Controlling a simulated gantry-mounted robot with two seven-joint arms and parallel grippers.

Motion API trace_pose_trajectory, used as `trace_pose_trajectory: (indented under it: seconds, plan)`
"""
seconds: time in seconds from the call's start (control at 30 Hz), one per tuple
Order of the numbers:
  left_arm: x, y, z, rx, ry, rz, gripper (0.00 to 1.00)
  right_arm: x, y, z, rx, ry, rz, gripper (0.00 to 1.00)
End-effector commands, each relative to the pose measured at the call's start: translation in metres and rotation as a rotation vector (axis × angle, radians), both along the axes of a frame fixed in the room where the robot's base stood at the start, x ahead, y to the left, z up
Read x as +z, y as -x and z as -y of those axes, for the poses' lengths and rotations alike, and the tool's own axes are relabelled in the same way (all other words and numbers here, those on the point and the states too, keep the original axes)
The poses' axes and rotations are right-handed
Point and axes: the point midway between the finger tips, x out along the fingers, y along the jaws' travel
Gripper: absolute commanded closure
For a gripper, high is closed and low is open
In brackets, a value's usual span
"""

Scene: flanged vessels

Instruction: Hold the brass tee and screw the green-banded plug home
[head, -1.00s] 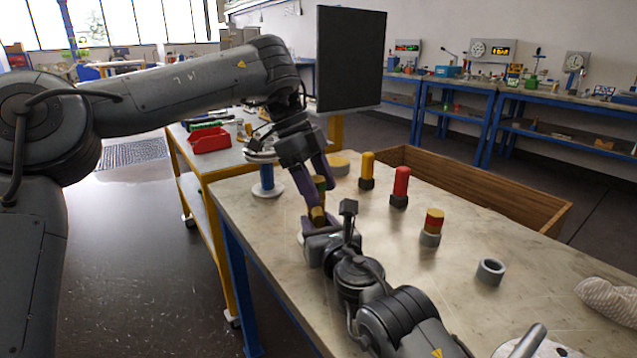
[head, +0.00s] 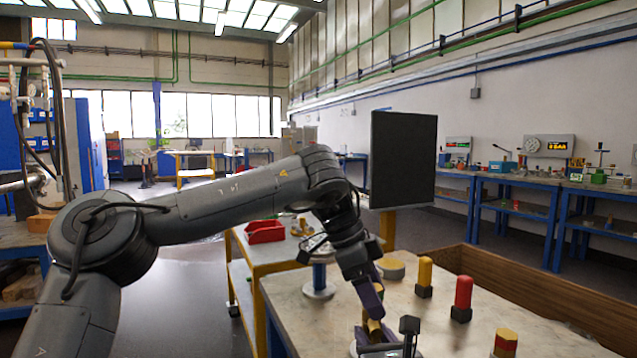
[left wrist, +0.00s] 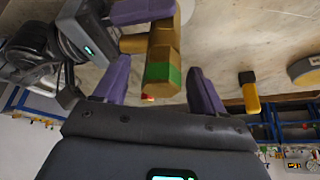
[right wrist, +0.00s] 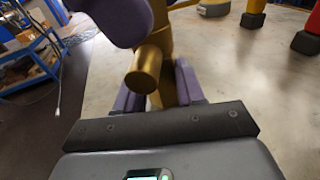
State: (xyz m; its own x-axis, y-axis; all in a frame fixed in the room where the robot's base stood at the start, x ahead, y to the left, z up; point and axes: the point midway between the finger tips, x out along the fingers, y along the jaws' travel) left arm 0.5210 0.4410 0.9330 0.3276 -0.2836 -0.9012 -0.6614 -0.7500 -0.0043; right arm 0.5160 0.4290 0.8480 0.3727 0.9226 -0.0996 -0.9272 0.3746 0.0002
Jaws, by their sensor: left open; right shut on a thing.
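The brass tee (right wrist: 162,85) is between the fingers of my right gripper (right wrist: 160,92), which is shut on it above the table. It also shows in the left wrist view (left wrist: 135,43). The green-banded plug (left wrist: 162,76) lies in line with the tee's body, a small red part at its near end. How deep it sits cannot be told. My left gripper (left wrist: 160,88) is open, its purple fingers spread on either side of the plug with gaps. In the head view, my left gripper (head: 371,303) points down just above my right gripper (head: 388,350), which is mostly cut off.
On the table (head: 445,325) stand a yellow piece (head: 424,274), a red piece (head: 462,298), a red-and-yellow piece (head: 505,342) and a round tan disc (head: 390,268). A wooden-sided bin (head: 540,300) lies along the right. A red tray (head: 265,231) sits on the yellow cart.

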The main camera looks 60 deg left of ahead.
Motion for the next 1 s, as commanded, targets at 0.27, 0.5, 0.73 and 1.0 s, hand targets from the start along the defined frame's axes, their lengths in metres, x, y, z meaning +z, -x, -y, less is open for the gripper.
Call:
trace_pose_trajectory:
  seconds: [0.27, 0.5, 0.73, 1.0]
  plan:
    - [0.028, 0.01, -0.007, 0.188, -0.003, 0.006, 0.3, -0.001, -0.001, 0.0, -0.001, 0.002, -0.002, 0.86]
    - [0.07, 0.028, -0.017, 0.187, -0.004, 0.004, 0.3, -0.001, -0.001, 0.0, -0.002, 0.002, -0.001, 0.86]
    - [0.112, 0.041, -0.021, 0.119, 0.031, 0.088, 0.3, -0.001, -0.001, 0.0, -0.002, 0.002, -0.001, 0.86]
    - [0.164, 0.052, -0.016, -0.04, 0.082, 0.306, 0.3, -0.001, -0.001, 0.0, -0.001, 0.002, -0.001, 0.86]
